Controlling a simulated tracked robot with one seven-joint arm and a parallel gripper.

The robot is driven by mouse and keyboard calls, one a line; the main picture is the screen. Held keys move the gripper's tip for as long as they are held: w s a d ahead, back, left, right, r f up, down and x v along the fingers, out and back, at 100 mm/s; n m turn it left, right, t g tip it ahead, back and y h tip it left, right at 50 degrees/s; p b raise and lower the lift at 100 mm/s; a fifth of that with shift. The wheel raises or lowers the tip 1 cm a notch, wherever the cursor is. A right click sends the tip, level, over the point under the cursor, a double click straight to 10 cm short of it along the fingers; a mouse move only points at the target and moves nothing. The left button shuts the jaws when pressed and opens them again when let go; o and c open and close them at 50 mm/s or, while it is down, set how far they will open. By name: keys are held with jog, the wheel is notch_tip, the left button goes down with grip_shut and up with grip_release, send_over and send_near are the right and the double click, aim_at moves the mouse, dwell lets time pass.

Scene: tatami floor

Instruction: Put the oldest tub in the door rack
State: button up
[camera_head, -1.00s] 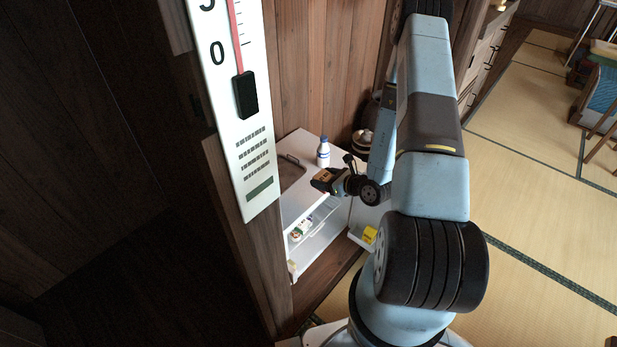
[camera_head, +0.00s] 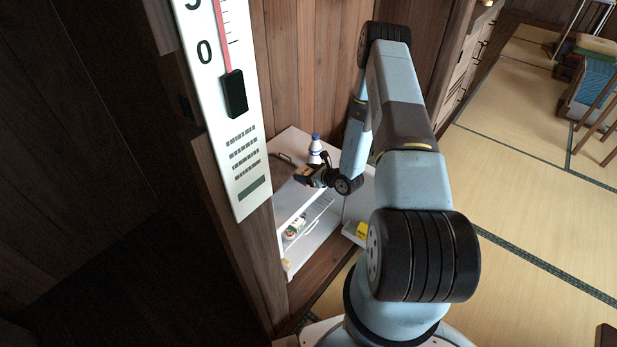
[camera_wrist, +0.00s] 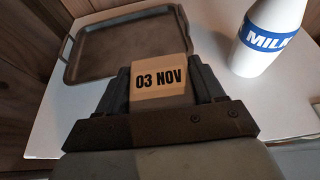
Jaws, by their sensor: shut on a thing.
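My gripper (camera_wrist: 160,78) is shut on a pale tub (camera_wrist: 158,84) labelled "03 NOV" in the wrist view. In the head view my gripper (camera_head: 304,178) is over the front part of the white fridge top (camera_head: 288,146). The fridge stands open below, with small tubs (camera_head: 294,227) on a shelf inside. The open door (camera_head: 360,203) is on the right, and its rack (camera_head: 349,233) holds a yellow item (camera_head: 361,230). Labels on the tubs inside are too small to read.
A milk bottle (camera_wrist: 270,38) stands on the fridge top, close to the right of my gripper in the wrist view. A dark tray (camera_wrist: 124,45) lies behind the tub. A wooden post with a large thermometer (camera_head: 229,130) stands left of the fridge.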

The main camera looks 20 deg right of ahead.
jog(key=shift+f, duration=1.2)
jog(key=o, duration=1.1)
jog(key=shift+o, duration=0.2)
